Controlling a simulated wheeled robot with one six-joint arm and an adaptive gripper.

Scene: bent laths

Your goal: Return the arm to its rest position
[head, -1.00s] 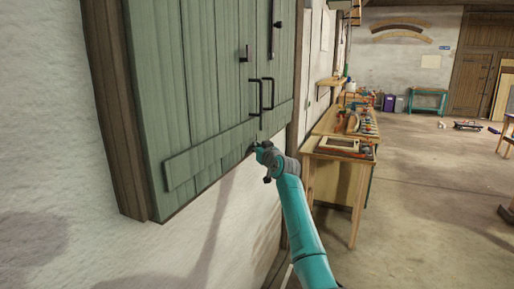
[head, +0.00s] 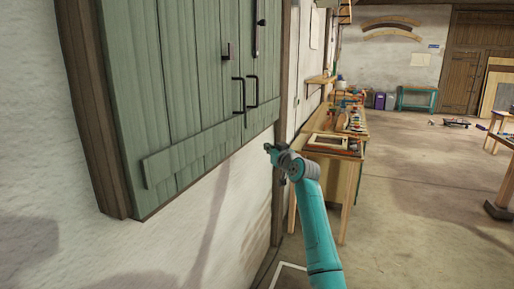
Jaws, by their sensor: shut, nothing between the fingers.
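My arm (head: 316,225) is teal with grey joints. It reaches up from the bottom of the head view, bent at the wrist. My gripper (head: 269,149) is small in the picture, shut and empty. The gripper's fingertips are small and partly hard to make out against the wall.
The shutters in a brown wooden frame (head: 88,110) take up the left, on a white rough wall (head: 150,245). A wooden workbench (head: 318,160) with tools stands behind the arm. Open concrete floor (head: 420,190) lies to the right. A teal stand (head: 416,97) is far back.

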